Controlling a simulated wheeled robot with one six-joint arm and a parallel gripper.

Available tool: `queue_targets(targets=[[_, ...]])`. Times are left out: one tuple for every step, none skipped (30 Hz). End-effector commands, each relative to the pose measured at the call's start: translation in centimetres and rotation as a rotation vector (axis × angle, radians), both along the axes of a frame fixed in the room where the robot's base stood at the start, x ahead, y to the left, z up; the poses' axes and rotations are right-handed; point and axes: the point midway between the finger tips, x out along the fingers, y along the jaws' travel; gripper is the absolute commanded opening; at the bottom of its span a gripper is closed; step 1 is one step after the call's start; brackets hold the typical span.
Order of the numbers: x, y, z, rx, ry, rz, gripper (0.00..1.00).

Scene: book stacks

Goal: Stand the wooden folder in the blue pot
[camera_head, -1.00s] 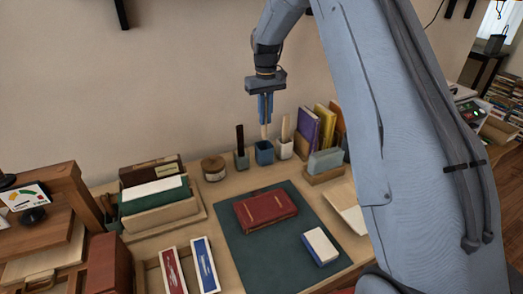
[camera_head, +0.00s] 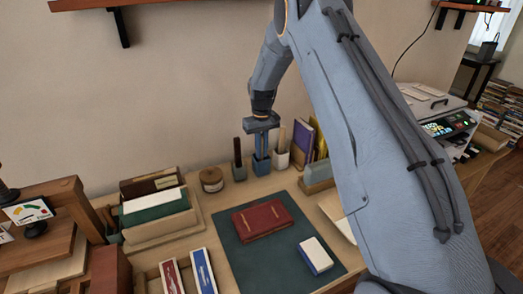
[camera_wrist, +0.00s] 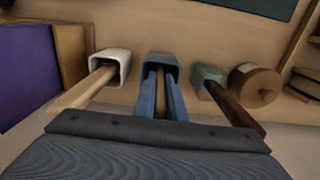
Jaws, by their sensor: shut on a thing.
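The blue pot (camera_head: 261,167) stands at the back of the desk, between two other pots. My gripper (camera_head: 262,152) is directly above it, fingers pointing down and tips at its mouth. In the wrist view my gripper (camera_wrist: 161,84) is shut on the thin wooden folder (camera_wrist: 160,100), which is upright between the blue fingers. The folder's lower end reaches into the opening of the blue pot (camera_wrist: 161,59). How deep it goes, and whether it touches the bottom, is hidden.
A grey-green pot (camera_head: 239,172) with a dark stick and a white pot (camera_head: 281,159) with a pale stick flank the blue pot closely. A round wooden container (camera_head: 211,180) is to the left. A red book (camera_head: 263,219) lies on the green mat (camera_head: 237,258).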

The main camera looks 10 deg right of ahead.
Motion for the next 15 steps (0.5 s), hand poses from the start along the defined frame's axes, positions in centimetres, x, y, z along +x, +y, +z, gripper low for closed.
queue_targets(targets=[[-0.01,0.01,-0.04,0.000,0.000,0.000,0.00],[-0.01,0.01,-0.10,0.000,0.001,0.000,0.00],[-0.01,0.01,-0.21,0.000,0.001,0.000,0.00],[-0.01,0.02,-0.32,0.000,0.001,0.000,0.00],[-0.02,0.02,-0.41,0.000,0.001,0.000,0.00],[-0.02,0.02,-0.32,0.000,0.001,0.000,0.17],[-0.02,0.02,-0.31,0.000,0.001,0.000,0.18],[-0.03,0.01,-0.30,0.000,0.001,0.000,0.18],[-0.02,0.02,-0.29,0.000,0.001,0.000,0.18],[-0.02,0.02,-0.29,0.000,0.001,0.000,0.18],[-0.02,0.02,-0.29,0.000,0.001,0.000,0.18],[-0.02,0.02,-0.29,0.000,0.001,0.000,0.18],[-0.03,0.01,-0.29,0.000,0.001,0.000,0.18],[-0.02,0.02,-0.27,0.000,0.001,0.000,0.18],[-0.02,0.02,-0.21,0.000,0.001,0.000,0.18]])
